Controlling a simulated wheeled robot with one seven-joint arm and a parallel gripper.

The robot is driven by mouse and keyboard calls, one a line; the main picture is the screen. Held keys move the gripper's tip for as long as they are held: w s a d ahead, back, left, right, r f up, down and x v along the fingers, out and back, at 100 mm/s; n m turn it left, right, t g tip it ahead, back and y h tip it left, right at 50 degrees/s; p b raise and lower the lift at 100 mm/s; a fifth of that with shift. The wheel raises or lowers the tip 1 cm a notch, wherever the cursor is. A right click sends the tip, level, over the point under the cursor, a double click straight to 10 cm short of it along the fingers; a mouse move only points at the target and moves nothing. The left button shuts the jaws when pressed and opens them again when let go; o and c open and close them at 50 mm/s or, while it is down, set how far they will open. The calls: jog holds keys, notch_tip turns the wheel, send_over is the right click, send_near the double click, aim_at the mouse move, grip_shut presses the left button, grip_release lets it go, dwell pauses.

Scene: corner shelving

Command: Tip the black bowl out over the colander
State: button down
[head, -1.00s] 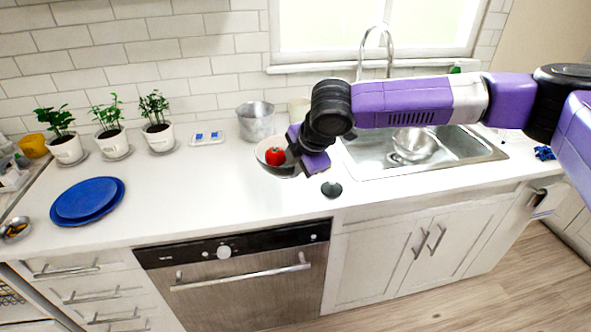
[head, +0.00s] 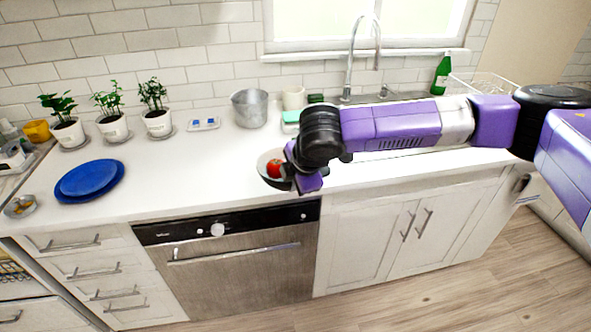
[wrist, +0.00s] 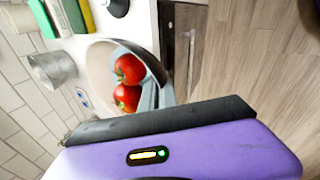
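The black bowl (head: 264,164) shows a pale inside and a dark outer side. A red tomato (head: 274,169) shows in it in the head view. In the wrist view, two red tomatoes (wrist: 128,82) show inside the bowl (wrist: 98,64). My gripper (head: 292,180) is at the bowl's right side and appears shut on its rim, though the fingertips are mostly hidden. The bowl seems to be held over the counter, left of the sink. The colander is not visible now; my arm covers the sink area.
A metal pot (head: 249,108) stands behind the bowl. Blue plates (head: 90,181) and potted plants (head: 158,122) are to the left. A green bottle (head: 441,75) and a dish rack (head: 490,86) stand at the back right. The counter between plates and bowl (head: 190,170) is clear.

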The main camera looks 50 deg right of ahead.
jog(key=s+a+f+m+g+h, duration=0.1)
jog(key=s+a+f+m, duration=0.3)
jog(key=a+f, duration=0.3)
jog(key=s+a+f+m+g+h, duration=0.1)
jog(key=s+a+f+m, duration=0.3)
jog(key=f, duration=1.2)
jog(key=s+a+f+m+g+h, duration=0.1)
jog(key=s+a+f+m+g, duration=0.2)
jog(key=a+f, duration=0.7)
jog(key=shift+s+a+f+m+h, duration=0.15)
jog(key=shift+s+f+m+h, duration=0.15)
jog(key=shift+s+f+m, duration=0.65)
jog(key=shift+r+m+g, duration=0.2)
jog(key=shift+m+g, duration=0.05)
jog(key=shift+g, duration=0.05)
